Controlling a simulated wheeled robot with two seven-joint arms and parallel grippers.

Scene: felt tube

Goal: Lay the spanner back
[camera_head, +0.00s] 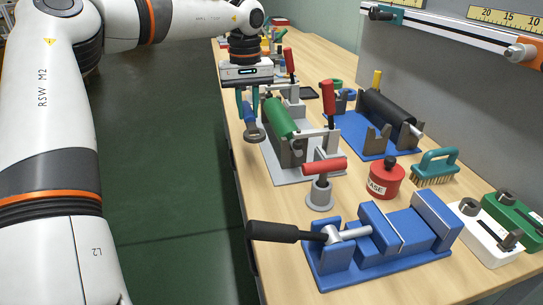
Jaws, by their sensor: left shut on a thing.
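My left gripper (248,103) comes down from the top, left of the green roller. It is shut on the spanner (252,134), a blue-grey tool that hangs downward with its ring-shaped end lowest. The spanner is by the left edge of the workbench (290,220); I cannot tell whether it touches anything. The upper part of the spanner is partly hidden by the fingers. My right gripper is not in view.
The green roller (280,118) sits in a grey-based fixture with red-handled clamps. A black roller (385,108) lies on a blue base. A blue vise (385,245), a red grease tin (386,181) and a brush (435,166) stand nearer. Bare wood lies along the left edge.

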